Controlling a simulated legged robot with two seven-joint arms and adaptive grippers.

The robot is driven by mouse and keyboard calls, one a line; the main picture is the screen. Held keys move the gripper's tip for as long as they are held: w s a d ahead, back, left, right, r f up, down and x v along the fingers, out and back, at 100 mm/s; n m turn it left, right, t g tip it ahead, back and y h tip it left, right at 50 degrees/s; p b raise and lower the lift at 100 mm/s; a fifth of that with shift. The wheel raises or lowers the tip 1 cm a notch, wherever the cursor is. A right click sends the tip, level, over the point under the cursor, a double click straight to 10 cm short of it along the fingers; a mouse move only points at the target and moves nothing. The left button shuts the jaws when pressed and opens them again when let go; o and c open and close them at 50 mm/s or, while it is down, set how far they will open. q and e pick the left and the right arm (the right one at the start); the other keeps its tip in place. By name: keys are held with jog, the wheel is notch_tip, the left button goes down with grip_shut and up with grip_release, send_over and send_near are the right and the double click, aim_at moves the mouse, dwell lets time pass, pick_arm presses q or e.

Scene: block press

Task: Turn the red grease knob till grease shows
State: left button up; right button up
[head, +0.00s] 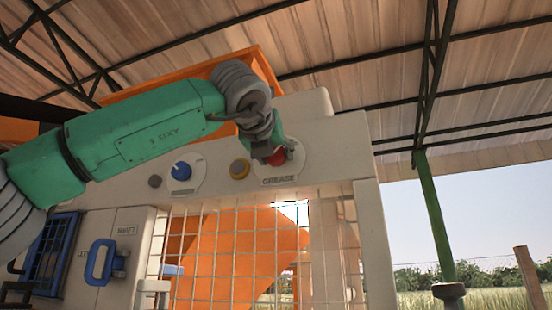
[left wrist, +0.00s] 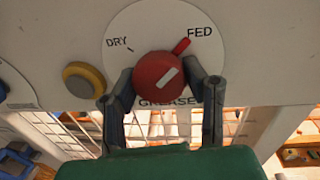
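The red grease knob (left wrist: 156,80) sits on a round white dial (left wrist: 126,25) marked DRY at left and FED at right, with GREASE below. A white mark on the knob points up and right. A red bar (left wrist: 181,46) lies beside its upper right edge, near FED. My left gripper (left wrist: 160,72) has its fingers on either side of the knob. They look open, with a small gap at the right finger; contact at the left finger is unclear. In the head view the knob (head: 276,158) is partly hidden by my gripper (head: 268,148). My right gripper is not in view.
A yellow button (head: 239,169), a blue knob (head: 181,168) and a small grey knob (head: 155,181) are left of the dial. A wire mesh guard (head: 235,245) is below. A blue handle (head: 102,262) marks the lower left panel.

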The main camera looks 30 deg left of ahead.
pick_arm(q)
jog(key=o, duration=0.4)
jog(key=shift+a, duration=0.15)
jog(key=v, duration=1.1)
jog(key=shift+s+f, duration=0.1)
jog(key=shift+s, duration=0.25)
